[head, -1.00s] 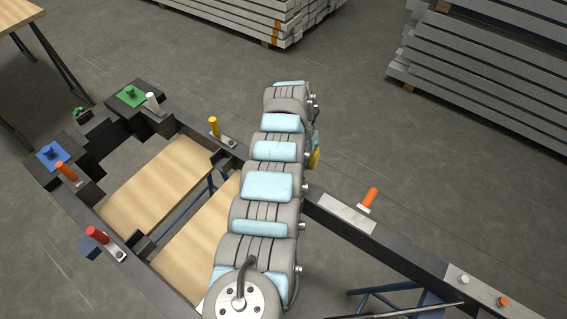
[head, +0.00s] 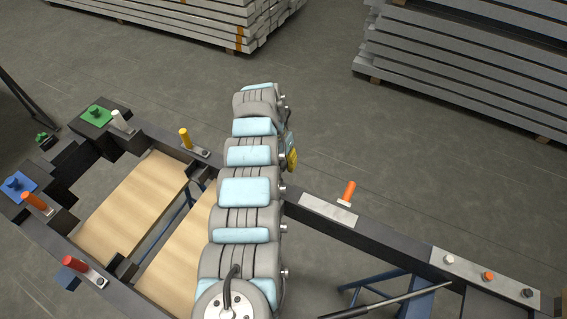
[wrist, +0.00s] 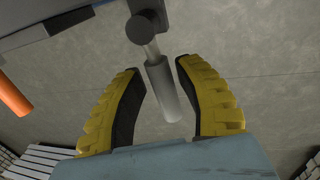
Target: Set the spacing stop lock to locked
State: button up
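A pale grey cylindrical handle (wrist: 165,92) on a short pivot arm hangs from a dark beam in the wrist view. It lies between the two yellow fingers of my gripper (wrist: 159,72), which stand apart with a gap on both sides of it. An orange handle (wrist: 14,96) is at the left of that view. In the head view, my arm hides the grey handle; only a bit of yellow finger (head: 292,158) shows beside it. The orange handle (head: 347,191) there stands by a grey plate on the right beam. No label names the spacing stop lock.
White (head: 121,121), yellow (head: 185,138), orange (head: 35,202) and red (head: 78,265) handles line the left part of the frame around wooden panels (head: 135,205). Small knobs (head: 488,276) sit on the right beam. Grey stacked bars (head: 470,70) lie behind on the open floor.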

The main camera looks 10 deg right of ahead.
jog(key=shift+r, duration=0.15)
notch_tip(320, 180, up, 11)
jog(key=w+a, duration=0.1)
jog(key=shift+w+a+r, duration=0.2)
jog(key=shift+a, duration=0.15)
dwell(0.3)
